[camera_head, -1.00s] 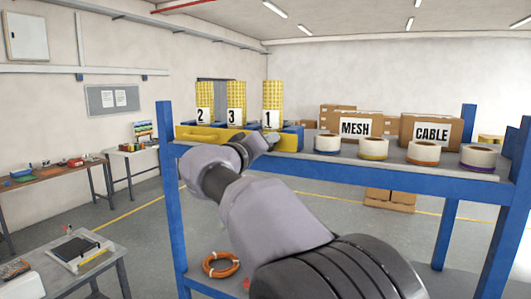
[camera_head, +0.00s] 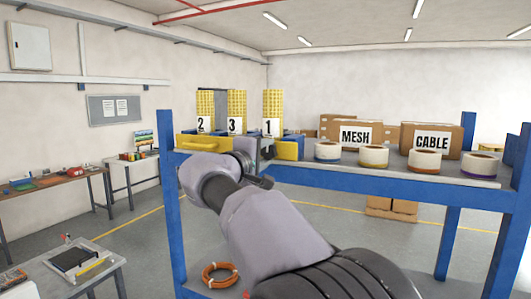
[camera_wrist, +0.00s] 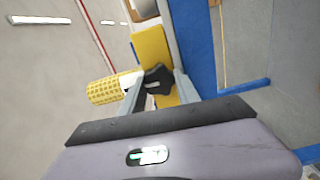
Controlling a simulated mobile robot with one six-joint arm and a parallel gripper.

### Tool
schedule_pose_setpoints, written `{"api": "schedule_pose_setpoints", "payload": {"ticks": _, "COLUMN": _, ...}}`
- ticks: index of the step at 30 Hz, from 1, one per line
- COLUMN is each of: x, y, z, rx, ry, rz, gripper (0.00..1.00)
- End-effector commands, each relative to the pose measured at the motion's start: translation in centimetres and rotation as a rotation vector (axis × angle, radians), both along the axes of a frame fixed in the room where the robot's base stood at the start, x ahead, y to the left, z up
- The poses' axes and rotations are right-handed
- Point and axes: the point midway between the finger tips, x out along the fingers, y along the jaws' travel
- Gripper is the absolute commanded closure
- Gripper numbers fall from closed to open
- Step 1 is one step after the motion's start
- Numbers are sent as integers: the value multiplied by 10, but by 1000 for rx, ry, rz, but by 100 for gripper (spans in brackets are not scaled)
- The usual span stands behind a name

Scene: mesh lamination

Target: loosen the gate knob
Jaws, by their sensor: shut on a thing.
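The black gate knob (camera_wrist: 155,80) sits against a yellow gate plate (camera_wrist: 150,45) in the wrist view. My gripper (camera_wrist: 158,84) has a finger on either side of the knob and is shut on it. In the head view the dark knob (camera_head: 268,151) shows at the left end of the yellow gate (camera_head: 289,150), below the mesh roll labelled 1 (camera_head: 273,104). My wrist and arm hide part of the rack there. Whether the knob is loose cannot be seen.
Mesh rolls 2 (camera_head: 204,104) and 3 (camera_head: 237,104) stand left of roll 1. Several tape rolls (camera_head: 373,157) sit on the blue shelf (camera_head: 400,187) to the right, before the MESH (camera_head: 355,137) and CABLE (camera_head: 432,139) boxes. An orange cable coil (camera_head: 220,274) lies below.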

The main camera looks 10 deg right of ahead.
Motion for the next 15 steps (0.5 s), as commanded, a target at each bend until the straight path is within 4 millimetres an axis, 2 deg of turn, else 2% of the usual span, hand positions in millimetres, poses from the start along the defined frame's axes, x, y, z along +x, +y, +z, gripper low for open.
{"api": "schedule_pose_setpoints", "payload": {"ticks": 15, "x": 0, "y": 0, "z": 0, "rx": -70, "ry": 51, "rz": 0, "gripper": 100}}
